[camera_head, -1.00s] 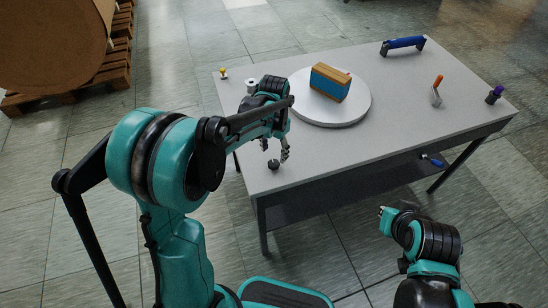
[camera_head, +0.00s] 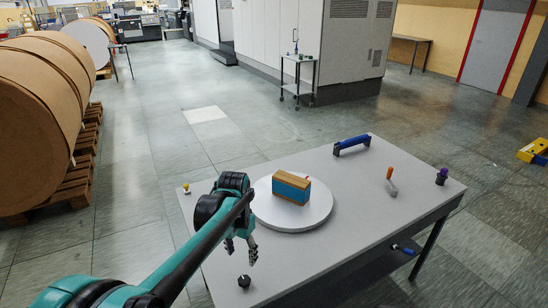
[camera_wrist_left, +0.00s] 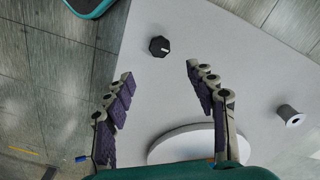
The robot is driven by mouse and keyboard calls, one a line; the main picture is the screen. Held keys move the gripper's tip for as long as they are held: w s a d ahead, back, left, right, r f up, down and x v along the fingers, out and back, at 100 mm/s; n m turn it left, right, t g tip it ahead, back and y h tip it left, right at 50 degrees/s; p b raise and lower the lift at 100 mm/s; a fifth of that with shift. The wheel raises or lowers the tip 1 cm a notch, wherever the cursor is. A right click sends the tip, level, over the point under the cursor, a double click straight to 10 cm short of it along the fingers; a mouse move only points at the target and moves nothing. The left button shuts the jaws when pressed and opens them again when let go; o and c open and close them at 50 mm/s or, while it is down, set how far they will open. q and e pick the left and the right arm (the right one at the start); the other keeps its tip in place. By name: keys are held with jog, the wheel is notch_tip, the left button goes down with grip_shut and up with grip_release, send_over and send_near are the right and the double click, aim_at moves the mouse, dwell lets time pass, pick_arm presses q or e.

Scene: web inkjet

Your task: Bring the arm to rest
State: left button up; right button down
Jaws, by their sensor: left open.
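My left gripper (camera_head: 240,250) is open and empty above the near left part of the grey table (camera_head: 345,237). Its two spread fingers show in the left wrist view (camera_wrist_left: 160,80). A small black knob (camera_head: 244,281) stands on the table just in front of the fingers, apart from them, and it also shows beyond the fingertips in the left wrist view (camera_wrist_left: 159,46). The left arm comes in from the lower left. My right gripper is not in the head view now.
A white round turntable (camera_head: 313,214) bears a wood-and-blue block (camera_head: 291,187). A blue-handled tool (camera_head: 352,145), an orange-handled tool (camera_head: 391,180), a purple-topped item (camera_head: 441,176) and a yellow-topped item (camera_head: 186,188) stand near the table's edges. Large brown rolls (camera_head: 40,110) stand at left.

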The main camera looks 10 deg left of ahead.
pick_arm(q)
jog(key=s+a+r+n+t, duration=0.1)
jog(key=s+n+t, duration=0.1)
jog(key=s, duration=0.6)
jog(key=s+a+r+n+t, duration=0.1)
jog(key=s+n+t, duration=0.1)
jog(key=s+t, duration=0.3)
jog(key=s, duration=0.4)
jog(key=shift+s+a+n, duration=0.25)
jog(key=shift+s+n, duration=0.05)
